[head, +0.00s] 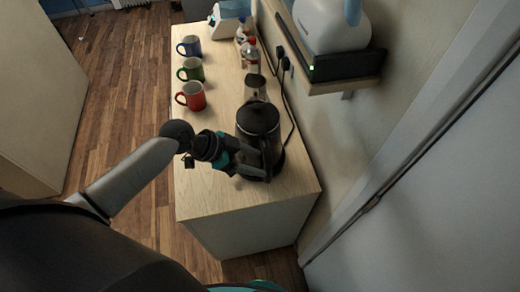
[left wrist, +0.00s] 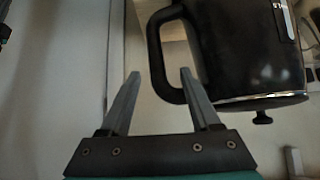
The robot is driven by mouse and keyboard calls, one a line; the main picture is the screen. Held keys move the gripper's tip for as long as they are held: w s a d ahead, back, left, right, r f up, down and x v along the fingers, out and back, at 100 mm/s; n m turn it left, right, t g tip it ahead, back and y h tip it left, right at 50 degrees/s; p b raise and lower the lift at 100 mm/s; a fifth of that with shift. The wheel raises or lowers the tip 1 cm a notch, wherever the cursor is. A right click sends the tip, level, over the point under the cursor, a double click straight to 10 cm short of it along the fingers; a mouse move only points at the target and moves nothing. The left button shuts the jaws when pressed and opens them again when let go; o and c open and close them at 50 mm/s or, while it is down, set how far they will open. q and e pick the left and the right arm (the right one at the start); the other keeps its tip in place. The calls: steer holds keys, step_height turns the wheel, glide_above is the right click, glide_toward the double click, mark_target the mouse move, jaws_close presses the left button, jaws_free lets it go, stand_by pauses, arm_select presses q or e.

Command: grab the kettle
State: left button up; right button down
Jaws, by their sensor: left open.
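The black kettle (head: 258,122) stands upright near the front end of the wooden counter, with its handle facing my left gripper. My left gripper (head: 250,163) is open beside the handle. In the left wrist view the kettle (left wrist: 245,50) fills the upper right, with its handle loop (left wrist: 156,50) on its left side. The left gripper's fingertips (left wrist: 159,74) lie either side of the handle's upright bar in the picture. The right finger overlaps the loop's opening. I cannot tell whether either finger touches the handle. My right gripper is not in view.
A red mug (head: 192,97), a green mug (head: 191,70) and a blue mug (head: 190,46) stand in a row along the counter's left edge. Bottles (head: 252,55) stand by the wall. A shelf (head: 345,72) juts out above, right of the kettle. The counter's front left is clear.

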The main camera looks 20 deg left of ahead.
mark_target(269, 164)
arm_select(q)
steer(key=shift+p+x, duration=0.35)
steer(key=shift+x, duration=2.2)
steer(key=shift+s+d, duration=0.1)
jaws_close()
steer(key=shift+w+r, duration=0.25)
